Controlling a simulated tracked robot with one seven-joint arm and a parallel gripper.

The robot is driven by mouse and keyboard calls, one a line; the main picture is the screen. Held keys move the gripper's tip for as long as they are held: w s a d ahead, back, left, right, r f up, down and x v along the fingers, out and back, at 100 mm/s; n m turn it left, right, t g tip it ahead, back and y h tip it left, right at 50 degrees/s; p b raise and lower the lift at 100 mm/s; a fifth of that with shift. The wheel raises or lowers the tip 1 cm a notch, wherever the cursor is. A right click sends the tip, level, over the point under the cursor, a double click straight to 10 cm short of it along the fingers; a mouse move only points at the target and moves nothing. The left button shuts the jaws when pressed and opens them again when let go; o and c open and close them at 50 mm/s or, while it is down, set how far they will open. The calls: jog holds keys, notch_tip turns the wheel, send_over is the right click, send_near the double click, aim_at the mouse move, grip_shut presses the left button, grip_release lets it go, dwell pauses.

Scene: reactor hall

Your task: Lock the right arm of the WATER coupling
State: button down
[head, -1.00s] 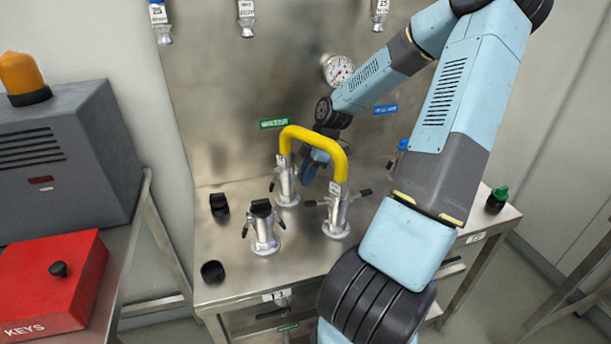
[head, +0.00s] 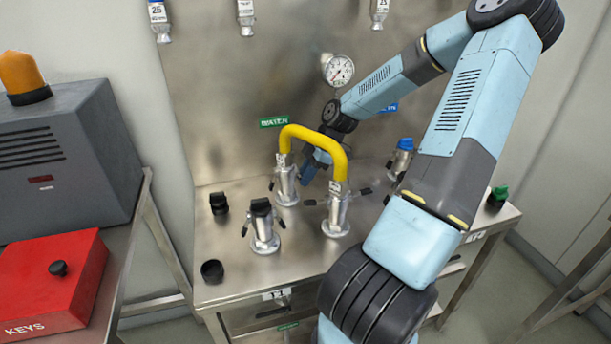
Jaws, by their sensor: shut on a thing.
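The green WATER label (head: 273,123) is on the back panel. Below it the silver WATER coupling (head: 287,188) stands upright on the steel bench, joined to one end of the yellow hose (head: 309,132). Its left arm (head: 272,184) shows; its right arm is hidden at my gripper. My gripper (head: 308,176) is behind the hose arch, just right of this coupling, shut on what appears to be that right arm. The fingertips are partly hidden. The hose's other end sits on a second coupling (head: 337,212), whose two arms stick out sideways.
A black-capped coupling (head: 263,226) with lowered arms stands front left. Black caps (head: 219,203) lie on the left of the bench. A blue-capped fitting (head: 403,152) and a green-capped one (head: 497,197) are to the right. A pressure gauge (head: 339,70) is on the panel.

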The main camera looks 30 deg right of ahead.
jog(key=shift+a, duration=0.1)
jog(key=c, duration=1)
grip_release()
jog(key=v, duration=1.3)
jog(key=shift+d+r, duration=0.2)
jog(key=shift+r, duration=0.15)
